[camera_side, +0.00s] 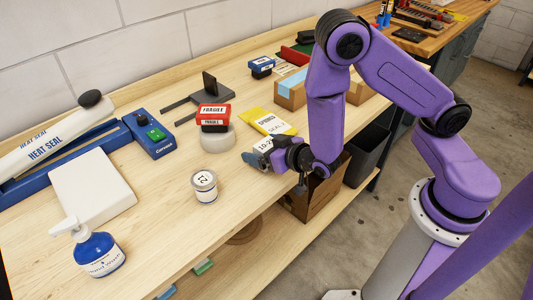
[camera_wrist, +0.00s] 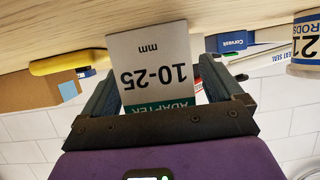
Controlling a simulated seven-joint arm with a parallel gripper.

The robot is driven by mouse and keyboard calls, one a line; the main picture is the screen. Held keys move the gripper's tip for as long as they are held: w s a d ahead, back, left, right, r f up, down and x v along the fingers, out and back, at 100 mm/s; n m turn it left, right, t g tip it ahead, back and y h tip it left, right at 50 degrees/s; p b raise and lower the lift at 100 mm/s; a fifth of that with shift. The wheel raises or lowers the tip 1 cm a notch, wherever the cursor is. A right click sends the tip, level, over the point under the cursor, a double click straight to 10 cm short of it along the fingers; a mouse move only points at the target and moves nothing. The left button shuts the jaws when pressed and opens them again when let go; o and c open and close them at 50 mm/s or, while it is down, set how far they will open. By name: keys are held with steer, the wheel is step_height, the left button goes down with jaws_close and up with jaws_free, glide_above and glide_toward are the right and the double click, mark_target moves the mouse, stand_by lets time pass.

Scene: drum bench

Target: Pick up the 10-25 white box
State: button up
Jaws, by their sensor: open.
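The white box (camera_wrist: 152,66), printed "10-25 mm" and "ADAPTER" on a green band, shows upside down in the wrist view. It lies between the two fingers of my gripper (camera_wrist: 160,78). The fingers are open, one on each side of it; I cannot tell whether either touches it. In the side view, the top of the box (camera_side: 265,144) shows at the table's front edge area, partly hidden by my gripper (camera_side: 256,157), which is low over the table.
A yellow envelope (camera_side: 268,121) lies behind the box. A red FRAGILE box (camera_side: 213,113) sits on a white round block (camera_side: 217,138) to the left. A labelled can (camera_side: 204,187) stands at front left. Bare table lies between.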

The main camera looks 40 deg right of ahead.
steer(key=shift+w+f, duration=0.2)
steer(key=shift+w, duration=0.25)
steer(key=c, duration=1.1)
steer(key=shift+r, duration=0.2)
